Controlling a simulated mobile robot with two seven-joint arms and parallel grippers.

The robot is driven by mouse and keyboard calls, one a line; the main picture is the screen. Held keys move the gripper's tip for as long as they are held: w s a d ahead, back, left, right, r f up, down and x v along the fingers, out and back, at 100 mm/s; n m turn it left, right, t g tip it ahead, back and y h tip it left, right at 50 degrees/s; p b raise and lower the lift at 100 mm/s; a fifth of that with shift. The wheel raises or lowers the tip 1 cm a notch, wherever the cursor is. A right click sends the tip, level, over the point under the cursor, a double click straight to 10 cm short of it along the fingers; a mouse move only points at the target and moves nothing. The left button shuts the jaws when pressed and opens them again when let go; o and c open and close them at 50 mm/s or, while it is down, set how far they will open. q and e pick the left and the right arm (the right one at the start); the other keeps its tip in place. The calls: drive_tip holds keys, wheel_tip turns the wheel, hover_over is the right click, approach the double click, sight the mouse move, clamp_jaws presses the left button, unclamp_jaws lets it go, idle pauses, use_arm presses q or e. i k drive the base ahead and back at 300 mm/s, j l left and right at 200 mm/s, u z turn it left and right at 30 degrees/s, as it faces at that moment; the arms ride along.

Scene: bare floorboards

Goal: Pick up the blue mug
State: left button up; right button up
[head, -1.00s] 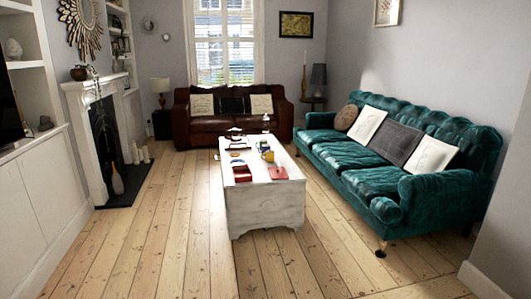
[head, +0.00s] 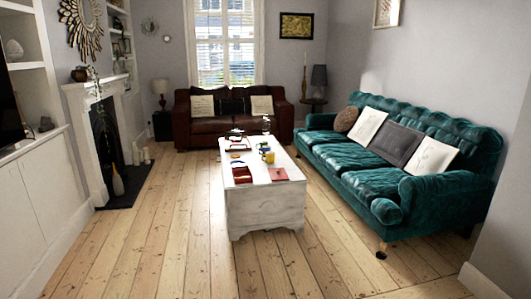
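A white chest (head: 265,210) used as a low table stands in the middle of the room, with several small things on its top. A small blue thing (head: 263,146) sits on it just behind a yellow mug (head: 268,156). The blue thing may be the blue mug, but it is too small and partly hidden to be sure. Neither of my grippers is in view.
A red box (head: 242,174) and a red flat thing (head: 278,174) lie near the chest's front end. A green sofa (head: 365,170) stands right, a brown sofa (head: 208,125) behind, a fireplace (head: 92,135) left. The floorboards (head: 180,240) in front are clear.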

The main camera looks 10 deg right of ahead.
sight(265, 151)
drive_tip(key=u, duration=0.15)
drive_tip(key=i+u, duration=0.15)
drive_tip(key=i, duration=1.75)
drive_tip(key=i+u, duration=0.1)
drive_tip(key=i, duration=1.05)
drive_tip(key=i+u, duration=0.25)
drive_tip(key=i, duration=0.3)
drive_tip(key=i+l+u, duration=0.1)
drive_tip(key=i+u, duration=0.15)
drive_tip(key=i, duration=0.3)
drive_tip(key=i+z, duration=0.1)
drive_tip(key=i, duration=0.5)
drive_tip(key=i+j, duration=0.15)
drive_tip(key=i, duration=0.4)
drive_tip(key=i+l+z, duration=0.1)
drive_tip(key=i+z, duration=0.25)
drive_tip(key=i, duration=0.15)
drive_tip(key=i+j+z, duration=0.1)
drive_tip(key=i+z, duration=0.3)
drive_tip(key=i, duration=0.15)
